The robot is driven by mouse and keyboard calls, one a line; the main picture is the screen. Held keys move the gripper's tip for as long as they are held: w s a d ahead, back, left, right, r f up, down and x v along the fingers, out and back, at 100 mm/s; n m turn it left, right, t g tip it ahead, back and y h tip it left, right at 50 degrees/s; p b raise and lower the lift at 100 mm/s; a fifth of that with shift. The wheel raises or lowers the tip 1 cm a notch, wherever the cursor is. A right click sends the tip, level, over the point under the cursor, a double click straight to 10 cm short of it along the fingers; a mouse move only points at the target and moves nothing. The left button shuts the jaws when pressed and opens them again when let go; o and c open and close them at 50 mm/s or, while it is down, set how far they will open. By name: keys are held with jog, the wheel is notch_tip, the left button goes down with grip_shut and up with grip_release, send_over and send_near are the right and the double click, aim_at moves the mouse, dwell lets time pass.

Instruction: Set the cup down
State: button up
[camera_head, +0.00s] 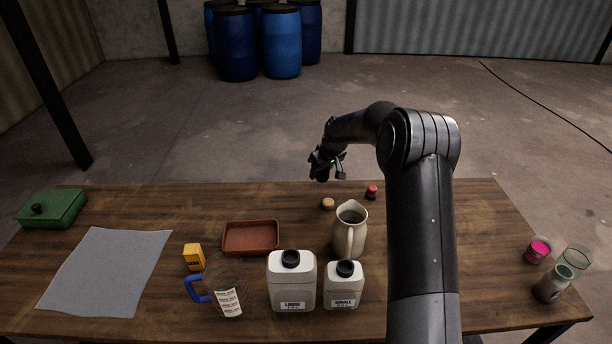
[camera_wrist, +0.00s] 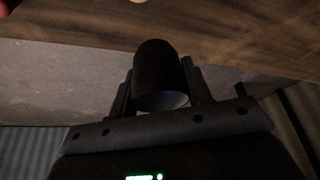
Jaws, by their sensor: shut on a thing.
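In the wrist view, a dark, round-sided cup (camera_wrist: 158,70) sits between the two fingers of my gripper (camera_wrist: 157,92). The fingers are shut on it, one on each side, and a pale rounded patch shows at its near end. In the head view, my gripper (camera_head: 326,170) is small and dark at the table's far edge, held above it. The cup is too dark there to tell apart from the fingers. The wooden table (camera_head: 200,205) lies below and toward the camera; I see no contact between cup and table.
Near my gripper are a cork-coloured stopper (camera_head: 327,204), a red-capped item (camera_head: 371,192) and a jug (camera_head: 350,232). A tray (camera_head: 251,251), two white bottles (camera_head: 291,285) and a blue-handled measuring jug (camera_head: 225,290) stand nearer. Glassware (camera_head: 577,258) stands far right. Table left of the stopper is clear.

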jog(key=shift+s+d+r, duration=0.2)
jog(key=shift+d+r, duration=0.15)
jog(key=shift+d, duration=0.2)
jog(key=s+a+n, duration=0.1)
jog(key=s+a, duration=0.2)
jog(key=a, duration=1.2)
jog(key=n, duration=0.2)
send_over(207, 217)
jog(key=s+d, duration=0.1)
jog(key=d, duration=0.1)
jog(key=shift+g+y, duration=0.4)
jog(key=f, duration=0.6)
jog(key=shift+s+a+f, duration=0.15)
jog(key=shift+a+f, duration=0.35)
jog(key=shift+f, duration=1.85)
jog(key=shift+f, duration=0.1)
jog(key=o, duration=1)
